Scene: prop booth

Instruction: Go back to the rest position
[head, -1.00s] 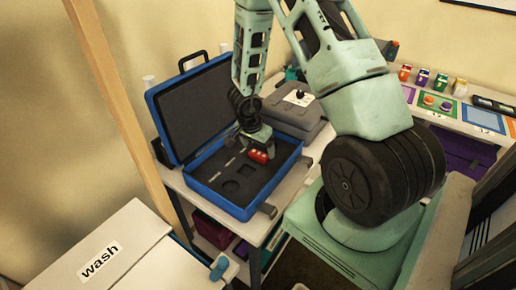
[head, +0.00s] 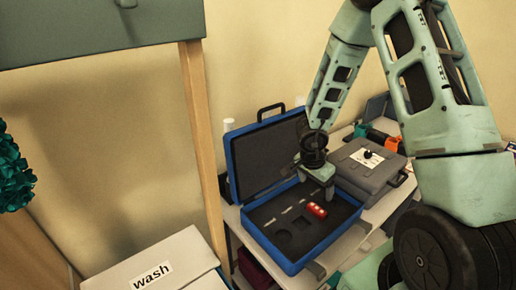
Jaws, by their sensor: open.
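My gripper (head: 317,186) is above the right part of an open blue case (head: 292,265) with dark foam inside. It is open, with its fingers pointing down, and a gap shows between it and the red object below. The red object (head: 317,210), with light spots on top, lies in the foam just under the fingers. Empty cut-outs show in the foam to its left. The case lid (head: 268,158) stands up behind.
A closed grey case (head: 368,172) sits right of the blue case on the same table. A white box marked "wash" (head: 195,250) stands at the front left. A wooden post (head: 203,140) rises left of the table. Teal foliage (head: 14,175) hangs at far left.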

